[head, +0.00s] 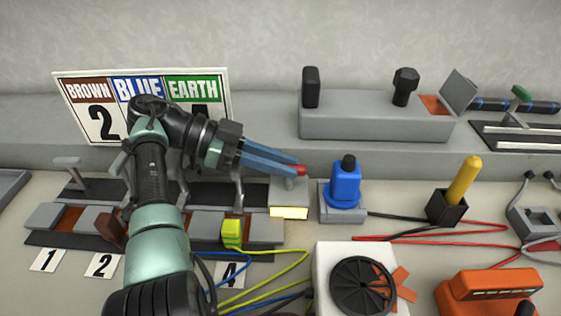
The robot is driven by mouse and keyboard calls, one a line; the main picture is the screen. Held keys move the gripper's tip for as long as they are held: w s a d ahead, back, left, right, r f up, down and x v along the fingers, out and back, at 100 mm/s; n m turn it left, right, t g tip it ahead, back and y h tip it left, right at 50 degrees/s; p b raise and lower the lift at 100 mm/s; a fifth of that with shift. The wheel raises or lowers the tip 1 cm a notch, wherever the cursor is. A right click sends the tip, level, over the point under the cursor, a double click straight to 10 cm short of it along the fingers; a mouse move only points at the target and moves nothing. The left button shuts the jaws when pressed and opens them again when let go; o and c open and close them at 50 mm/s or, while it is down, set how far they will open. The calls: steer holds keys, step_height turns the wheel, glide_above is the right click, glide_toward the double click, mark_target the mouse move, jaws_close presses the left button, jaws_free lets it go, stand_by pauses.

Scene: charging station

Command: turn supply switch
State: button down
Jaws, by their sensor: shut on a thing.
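The supply switch appears to be the small red knob (301,170) on top of a grey box (296,190) right of the terminal row. The front of the box has a bright, lit yellow strip (289,212). My gripper (288,169) reaches in from the left with its blue fingers level, just over the box. The fingers are closed around the red knob, and only its end shows past the tips. The rest of the knob is hidden by the fingers.
A blue plug (345,185) stands close right of the switch box. A grey block with black knobs (372,124) sits on the ledge behind. A yellow-green connector (232,232) is in the terminal row, with loose wires in front. A sign (75,100) stands behind my arm.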

steer(key=shift+f, duration=0.15)
steer(key=c, duration=0.8)
jaws_free()
steer(key=shift+r, duration=0.2)
step_height(320, 180, up, 10)
steer(key=p, duration=0.3)
steer(key=shift+f, duration=0.15)
